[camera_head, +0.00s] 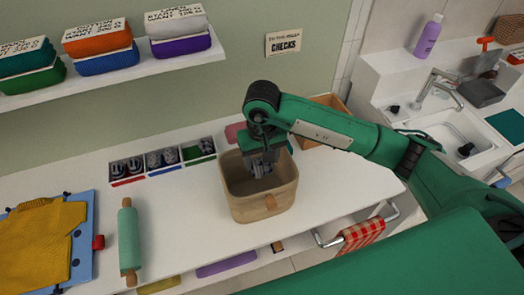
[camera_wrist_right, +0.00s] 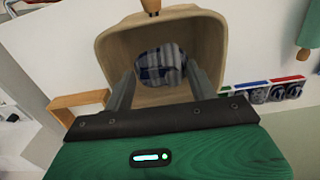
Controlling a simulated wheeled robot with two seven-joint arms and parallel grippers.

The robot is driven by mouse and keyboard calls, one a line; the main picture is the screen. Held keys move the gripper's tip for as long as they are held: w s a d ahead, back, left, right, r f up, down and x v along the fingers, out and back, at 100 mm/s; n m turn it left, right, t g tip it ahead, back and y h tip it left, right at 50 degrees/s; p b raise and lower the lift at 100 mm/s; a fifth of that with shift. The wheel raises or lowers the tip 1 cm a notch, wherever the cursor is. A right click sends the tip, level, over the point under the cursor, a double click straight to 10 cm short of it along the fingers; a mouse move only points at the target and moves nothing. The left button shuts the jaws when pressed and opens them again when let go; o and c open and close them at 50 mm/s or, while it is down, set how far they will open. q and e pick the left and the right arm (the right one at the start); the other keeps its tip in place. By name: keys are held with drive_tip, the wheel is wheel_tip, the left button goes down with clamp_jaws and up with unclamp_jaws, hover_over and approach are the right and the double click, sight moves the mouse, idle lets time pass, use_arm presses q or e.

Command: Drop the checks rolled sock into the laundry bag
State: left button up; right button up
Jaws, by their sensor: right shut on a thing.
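My right gripper (camera_head: 262,158) reaches in from the right and hangs over the open tan laundry bag (camera_head: 258,207). It is shut on a rolled grey sock with blue and white parts; the sock shows in the right wrist view (camera_wrist_right: 160,66) between the two fingers, in front of the bag's opening. In the head view the sock (camera_head: 262,169) is partly hidden by the gripper, at about the height of the bag's rim. I cannot tell if it is below the rim. The bag's tan rim also shows in the right wrist view (camera_wrist_right: 108,60). My left gripper is not in view.
Behind the bag, a divided sock tray (camera_head: 137,181) has red, blue and green fronts. A wooden box (camera_head: 312,131) stands behind my arm. A rolling pin (camera_head: 128,240) and yellow garment (camera_head: 45,235) lie left. A wall sign (camera_head: 288,42) reads "CHECKS". A sink (camera_head: 448,135) is right.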

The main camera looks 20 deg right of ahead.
wheel_tip(320, 180, down, 13)
drive_tip(key=b, duration=0.3)
drive_tip(key=shift+b, duration=0.3)
drive_tip(key=shift+f+b, duration=0.6)
drive_tip(key=shift+b, duration=0.3)
idle(0.8)
drive_tip(key=o, duration=0.8)
drive_tip(key=shift+o, duration=0.6)
